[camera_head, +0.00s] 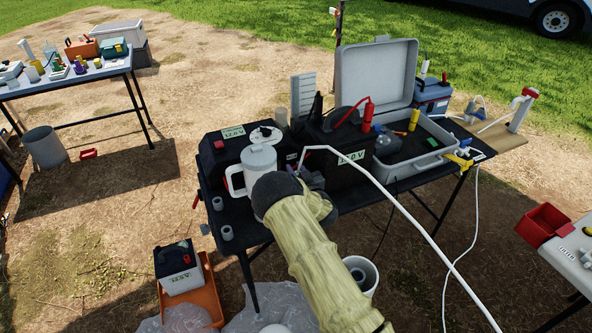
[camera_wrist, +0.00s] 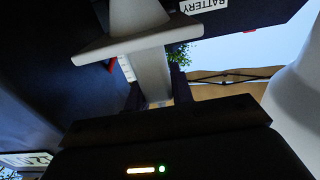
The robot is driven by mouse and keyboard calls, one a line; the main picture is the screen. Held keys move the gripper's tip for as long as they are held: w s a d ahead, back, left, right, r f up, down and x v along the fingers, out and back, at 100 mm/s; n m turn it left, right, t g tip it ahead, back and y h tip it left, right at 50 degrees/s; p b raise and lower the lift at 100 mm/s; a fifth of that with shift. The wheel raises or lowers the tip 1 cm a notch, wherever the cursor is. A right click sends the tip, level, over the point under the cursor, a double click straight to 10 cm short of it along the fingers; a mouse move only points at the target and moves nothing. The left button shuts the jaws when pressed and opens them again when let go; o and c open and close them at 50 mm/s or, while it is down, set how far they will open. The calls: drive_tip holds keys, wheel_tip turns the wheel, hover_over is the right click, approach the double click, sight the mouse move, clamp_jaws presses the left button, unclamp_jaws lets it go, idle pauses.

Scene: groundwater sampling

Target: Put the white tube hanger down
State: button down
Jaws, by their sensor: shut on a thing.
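The white tube hanger (camera_wrist: 152,72) shows in the wrist view as a pale upright piece with a flat crossbar. My gripper (camera_wrist: 158,92) is shut on its lower part, with a dark finger at each side. In the head view my gripper (camera_head: 312,178) is over the middle of the dark table, beside the black battery box, mostly hidden by my sleeved arm. A thin white tube (camera_head: 410,215) starts close to the gripper and runs off to the lower right. I cannot tell whether the hanger touches anything below it.
A white jug (camera_head: 259,160) stands just left of my gripper. Black battery boxes (camera_head: 348,172) and an open grey case (camera_head: 437,152) crowd the dark table (camera_head: 225,215). A white bucket (camera_head: 361,272) and an orange tray (camera_head: 212,292) are on the ground.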

drive_tip(key=shift+f, duration=0.15)
drive_tip(key=c, duration=1.2)
unclamp_jaws()
drive_tip(key=v, duration=1.2)
drive_tip(key=shift+b, duration=0.35)
